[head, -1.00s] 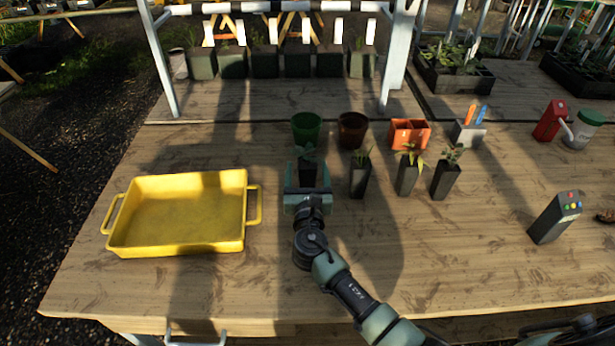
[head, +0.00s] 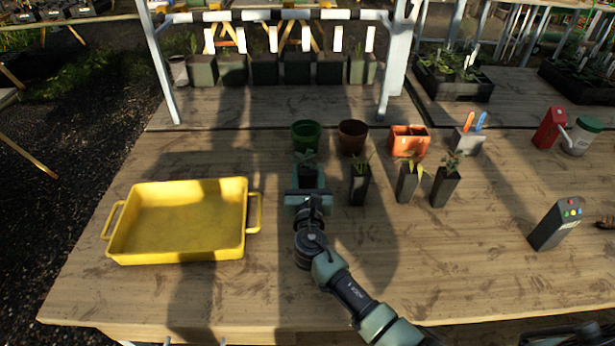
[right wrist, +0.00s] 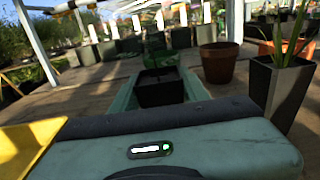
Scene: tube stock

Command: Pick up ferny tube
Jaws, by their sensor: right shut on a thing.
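My right gripper (head: 307,186) comes in from the lower right and is shut around a dark square plant tube (right wrist: 160,88), the leftmost in the row. The tube stands upright between the fingers with green leaves (head: 306,158) on top; I cannot tell for sure that they are ferny, or whether its base touches the table. Three more dark tubes stand to its right: one with thin spiky leaves (head: 359,188), one with yellow-green leaves (head: 407,185) and one with small bushy leaves (head: 445,190).
A yellow tray (head: 180,258) lies on the left of the table. A green pot (head: 303,135), a brown pot (head: 351,136) and an orange container (head: 408,143) stand behind the tubes. A grey box with coloured buttons (head: 553,230) is at the right. The front of the table is clear.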

